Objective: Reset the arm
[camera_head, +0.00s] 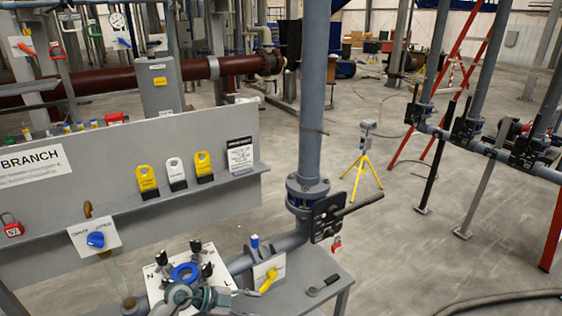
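A blue-banded valve flange (306,194) sits behind the plate. A small red padlock (336,243) hangs below the lever. I cannot tell which part the task calls the arm. Neither of my grippers can be made out in the head view, and nothing is seen touching the lever.
A white plate with a blue ring (184,272) and black knobs stands at the bottom. A ledge (225,178) carries yellow and white tags. A yellow tripod (361,172) stands on open floor.

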